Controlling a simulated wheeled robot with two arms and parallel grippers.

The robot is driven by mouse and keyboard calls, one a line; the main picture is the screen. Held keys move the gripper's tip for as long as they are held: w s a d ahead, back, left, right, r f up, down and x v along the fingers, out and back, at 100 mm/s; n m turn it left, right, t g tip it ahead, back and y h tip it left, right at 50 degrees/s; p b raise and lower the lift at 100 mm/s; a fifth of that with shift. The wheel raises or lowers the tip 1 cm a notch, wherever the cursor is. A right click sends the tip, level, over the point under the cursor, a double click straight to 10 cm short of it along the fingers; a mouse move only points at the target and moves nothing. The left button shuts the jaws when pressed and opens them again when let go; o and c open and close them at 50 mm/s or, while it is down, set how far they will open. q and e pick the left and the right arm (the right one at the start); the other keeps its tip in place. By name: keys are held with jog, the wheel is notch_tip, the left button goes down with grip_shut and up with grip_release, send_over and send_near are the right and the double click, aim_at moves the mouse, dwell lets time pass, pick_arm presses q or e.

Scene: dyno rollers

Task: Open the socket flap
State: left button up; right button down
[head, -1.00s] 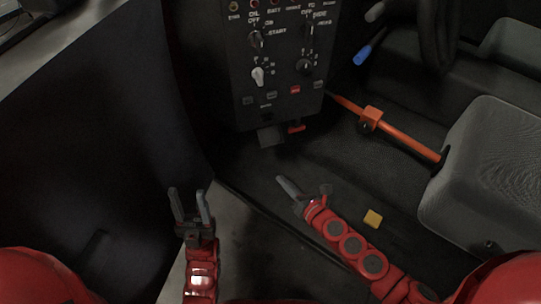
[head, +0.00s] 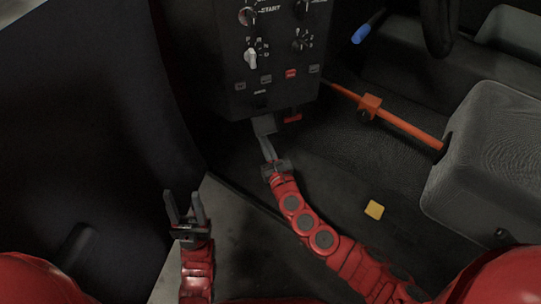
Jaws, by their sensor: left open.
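The black control panel (head: 278,60) hangs at the top middle. A grey piece (head: 264,125), which looks like the socket flap, sticks out under its lower edge. A small red part (head: 292,117) is beside it on the right. My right gripper (head: 266,146) points up at the flap, its fingers just below or touching it; I cannot tell which. I see these fingers nearly edge-on, so their gap is hidden. My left gripper (head: 184,207) is open and empty at the lower left, well away from the panel.
An orange bar with a clamp (head: 369,106) runs right of the panel to a grey seat (head: 490,155). A yellow block (head: 374,210) lies on the dark floor. A blue-tipped lever (head: 363,33) is at the upper right. A dark panel (head: 80,140) stands on the left.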

aim_at(265, 125)
jog(key=shift+x, duration=0.75)
jog(key=shift+s+d+r+p, duration=0.25)
jog(key=shift+s+r, duration=0.35)
jog(key=shift+r, duration=0.15)
jog(key=shift+s+d+r+p, duration=0.15)
jog(key=shift+s+r+p, duration=0.1)
jog(key=shift+s+r, duration=0.4)
jog(key=g+p, duration=0.1)
jog(key=p, duration=0.5)
jog(key=s+r+g+h+p, duration=0.1)
jog(key=g+p, duration=0.1)
jog(key=p, duration=0.5)
jog(key=shift+s+d+r, duration=0.2)
jog(key=shift+d, duration=0.1)
jog(key=shift+f, duration=0.1)
